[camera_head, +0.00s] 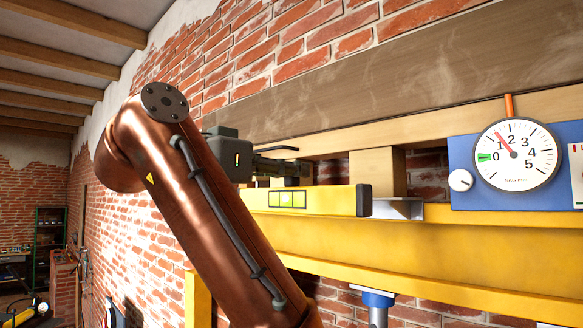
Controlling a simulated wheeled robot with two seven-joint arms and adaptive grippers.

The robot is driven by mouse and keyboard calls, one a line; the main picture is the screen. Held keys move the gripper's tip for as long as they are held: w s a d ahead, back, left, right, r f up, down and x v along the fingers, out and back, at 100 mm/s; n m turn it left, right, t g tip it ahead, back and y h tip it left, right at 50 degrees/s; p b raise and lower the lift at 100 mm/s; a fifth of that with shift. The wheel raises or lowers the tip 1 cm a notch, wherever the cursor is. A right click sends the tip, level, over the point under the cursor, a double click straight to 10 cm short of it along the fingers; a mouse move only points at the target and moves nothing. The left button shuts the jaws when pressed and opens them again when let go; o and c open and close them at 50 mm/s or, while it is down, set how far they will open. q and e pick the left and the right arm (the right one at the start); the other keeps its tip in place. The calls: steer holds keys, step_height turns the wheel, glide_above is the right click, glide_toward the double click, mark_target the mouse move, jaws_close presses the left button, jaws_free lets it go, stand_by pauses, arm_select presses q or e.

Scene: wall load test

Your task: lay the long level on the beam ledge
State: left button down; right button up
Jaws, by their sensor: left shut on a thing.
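The long level (330,200) is yellow with a black end cap and a green vial window. It lies roughly horizontal in the middle of the head view, its left part hidden behind my copper left arm. My left gripper (300,170) is at the level's upper back side and shut on it; the fingertips are partly hidden. The yellow beam (430,250) runs across just below and behind the level. I cannot tell whether the level touches the beam ledge or hangs just over it. My right gripper is not in view.
A wooden block (378,172) stands behind the level, under a long timber (400,75) on the brick wall. A dial gauge (517,155) on a blue plate (465,190) is at the right. A blue-topped post (378,299) stands under the beam. Shelves (48,235) are far left.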

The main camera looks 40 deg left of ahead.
arm_select(q)
steer(key=w+r+p, duration=0.1)
steer(key=w+p, duration=0.3)
steer(key=w, duration=0.1)
steer(key=w+r+p, duration=0.1)
steer(key=w+p, duration=0.4)
steer(key=w, duration=0.1)
steer(key=w+d+r+p, duration=0.1)
steer(key=w+r+p, duration=0.1)
steer(key=w+p, duration=0.3)
steer(key=shift+w, duration=0.75)
steer(key=shift+w+p, duration=0.55)
steer(key=shift+w, duration=0.2)
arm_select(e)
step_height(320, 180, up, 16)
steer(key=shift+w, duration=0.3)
arm_select(q)
steer(key=shift+f+b, duration=0.6)
steer(key=shift+b, duration=0.1)
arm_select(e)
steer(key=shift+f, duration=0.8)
arm_select(q)
steer(key=c, duration=1.7)
jaws_free()
steer(key=shift+c, duration=0.2)
steer(key=shift+f, duration=0.1)
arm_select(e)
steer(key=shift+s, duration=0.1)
